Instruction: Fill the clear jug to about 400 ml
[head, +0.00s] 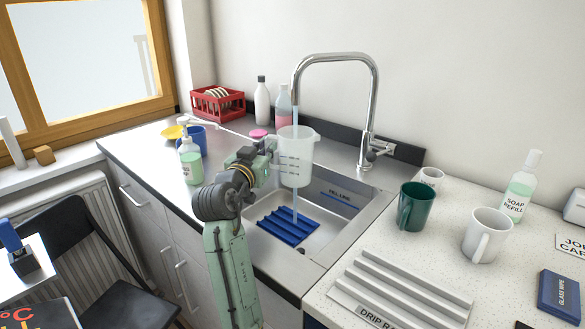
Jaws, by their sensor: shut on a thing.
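The clear jug (297,160), with dark graduation marks, is upright over the sink (336,213). My gripper (272,148) is shut on its left side, where the handle is; the fingertips are small and partly hidden. A stream of water (295,205) runs from the spout of the chrome tap (370,100). It shows above the jug and again below it, reaching down to the blue ribbed mat (288,226) in the sink. I cannot tell the water level in the jug.
A green mug (415,207), a white mug (486,235) and a soap refill bottle (518,187) stand on the right counter behind the drip rack (400,290). Soap bottle (191,160), blue mug (196,140) and red dish rack (217,104) stand left of the sink.

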